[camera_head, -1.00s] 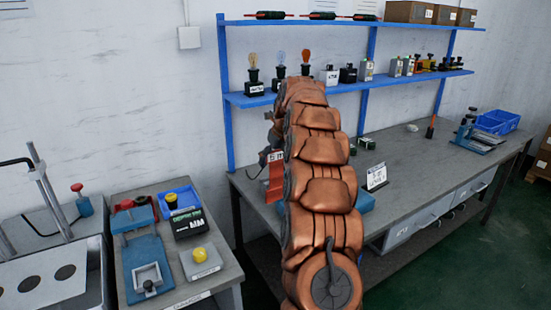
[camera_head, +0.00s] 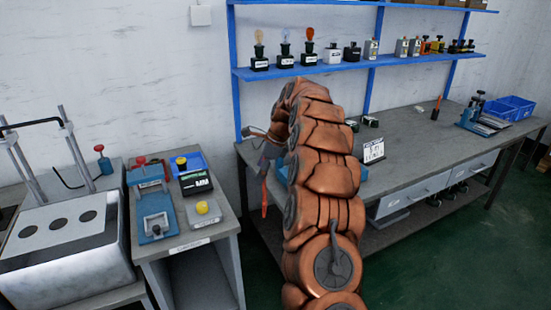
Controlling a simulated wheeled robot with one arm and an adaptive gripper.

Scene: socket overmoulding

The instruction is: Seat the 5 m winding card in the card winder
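The 5 m winding card (camera_head: 264,194) is a narrow orange-red strip left of my arm, turned nearly edge-on, so its label does not show. It hangs below my gripper (camera_head: 266,152) and overlaps the bench's front edge in the picture. My gripper is small and partly hidden behind my copper-coloured arm. Its fingers cannot be made out clearly, but the card moves with it, so it appears shut on the card. A blue piece (camera_head: 363,173) shows just right of my arm on the bench; I cannot tell whether it belongs to the card winder, which is otherwise not identifiable.
The grey bench (camera_head: 420,135) carries a white sign (camera_head: 373,150), and blue bins (camera_head: 512,107) at its far right. A blue shelf (camera_head: 350,68) with lamps stands behind. A side table (camera_head: 200,232) with a blue press (camera_head: 154,205) stands left. Dark floor lies between.

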